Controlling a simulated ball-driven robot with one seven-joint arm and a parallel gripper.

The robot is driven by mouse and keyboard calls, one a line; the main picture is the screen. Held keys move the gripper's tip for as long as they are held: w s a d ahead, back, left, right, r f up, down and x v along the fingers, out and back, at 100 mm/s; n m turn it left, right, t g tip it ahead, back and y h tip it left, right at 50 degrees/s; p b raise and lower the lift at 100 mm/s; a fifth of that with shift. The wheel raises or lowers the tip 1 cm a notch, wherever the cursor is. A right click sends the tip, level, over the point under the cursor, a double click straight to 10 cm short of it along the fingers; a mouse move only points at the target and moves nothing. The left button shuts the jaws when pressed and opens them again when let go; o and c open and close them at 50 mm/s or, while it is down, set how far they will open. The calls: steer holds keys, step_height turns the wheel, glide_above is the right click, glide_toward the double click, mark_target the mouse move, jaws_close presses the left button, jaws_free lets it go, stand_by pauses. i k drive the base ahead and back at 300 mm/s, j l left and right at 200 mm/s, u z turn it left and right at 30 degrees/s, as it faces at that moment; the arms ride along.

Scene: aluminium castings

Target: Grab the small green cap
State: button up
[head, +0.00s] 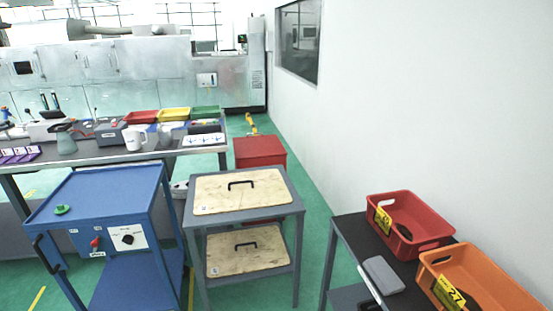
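The small green cap (62,209) lies on the top of the blue cart (112,190), near its left front corner. Nothing touches or covers it. My gripper does not show in the head view.
Right of the cart stands a grey table with a wooden board (240,200). A red bin (440,235) and an orange bin (432,262) sit on a dark table at right. Behind the cart, a long workbench (88,158) holds trays and a white jug (134,138). Most of the cart top is bare.

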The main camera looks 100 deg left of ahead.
mark_target(61, 209)
steer(key=u, duration=4.05)
